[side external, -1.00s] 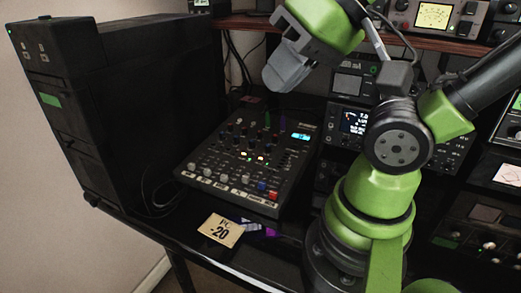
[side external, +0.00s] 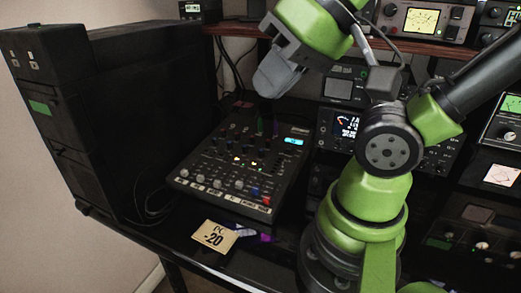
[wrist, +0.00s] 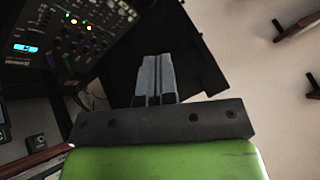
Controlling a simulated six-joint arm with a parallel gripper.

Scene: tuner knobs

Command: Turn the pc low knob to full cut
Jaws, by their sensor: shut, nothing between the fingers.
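The black mixer (side external: 243,165) lies on the dark desk in the side external view, with rows of small knobs, a lit blue display and a labelled strip along its front. It also shows at the upper left of the wrist view (wrist: 48,30). The pc low knob is too small to pick out. My gripper (side external: 268,84) is shut and empty, above the mixer's back edge and apart from it. In the wrist view its grey fingers (wrist: 154,78) are together, pointing away from the mixer's knobs. A card reading "PC -20" (side external: 214,236) lies in front of the mixer.
A tall black case (side external: 115,125) stands left of the mixer. Rack gear with a lit screen (side external: 345,125) stands behind and right. A wooden shelf (side external: 430,43) with meters is above. Purple and white items (side external: 252,233) lie beside the card.

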